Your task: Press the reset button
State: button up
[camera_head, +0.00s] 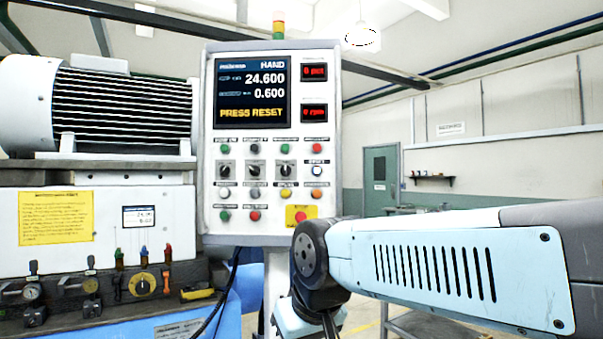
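The control panel (330,190) stands upright in the middle of the view. Its screen (252,92) reads HAND, 24.600, 0.600 and PRESS RESET. Below are rows of small round buttons and three rotary knobs (254,171). Their labels are too small to read, so I cannot tell which is the reset button. At the right of the knob row is a white and blue button (316,171). Below it is an orange button (316,194), with a yellow button (285,194) to its left. My arm reaches in from the right, below and right of the panel. My gripper is not visible.
A red mushroom button (300,216) on a yellow plate sits at the panel's lower right, close to my arm's dark joint. A ribbed motor (120,105) and machine body with levers (142,283) stand at left. The space right of the panel above my arm looks open.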

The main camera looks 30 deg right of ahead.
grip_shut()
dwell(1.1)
